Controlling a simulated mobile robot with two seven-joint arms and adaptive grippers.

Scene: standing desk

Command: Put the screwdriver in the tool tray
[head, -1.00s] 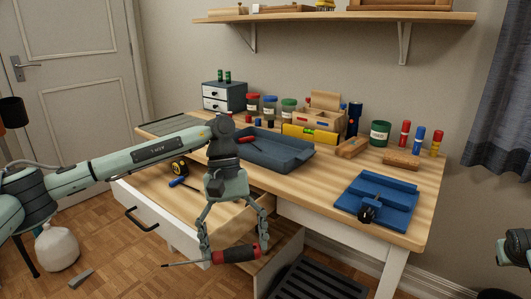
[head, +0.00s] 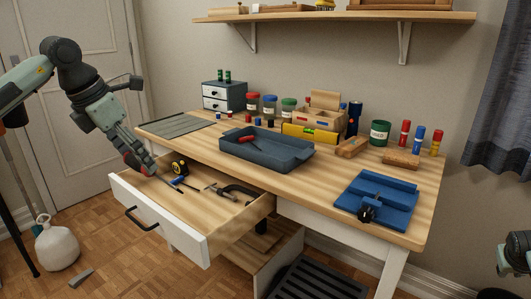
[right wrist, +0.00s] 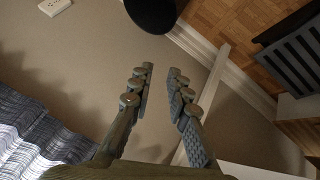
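My left gripper (head: 140,163) hangs over the left end of the open drawer. Its fingers are around a red-and-black screwdriver handle (head: 132,160), mostly hidden by the fingers. The grey-blue tool tray (head: 292,162) stands on the desk to the right of that gripper, with a red-handled tool (head: 246,138) in it. My right gripper (right wrist: 158,90) is open and empty in the right wrist view, facing the wall and floor. In the head view only part of the right arm shows at the right edge.
The open drawer (head: 166,213) holds a tape measure (head: 179,167), a blue-handled tool (head: 178,181) and a clamp (head: 241,191). A blue vise-like fixture (head: 385,200) sits on the right. Jars (head: 269,106) and a yellow level (head: 310,133) stand behind the tray. The desktop right of the tray is partly clear.

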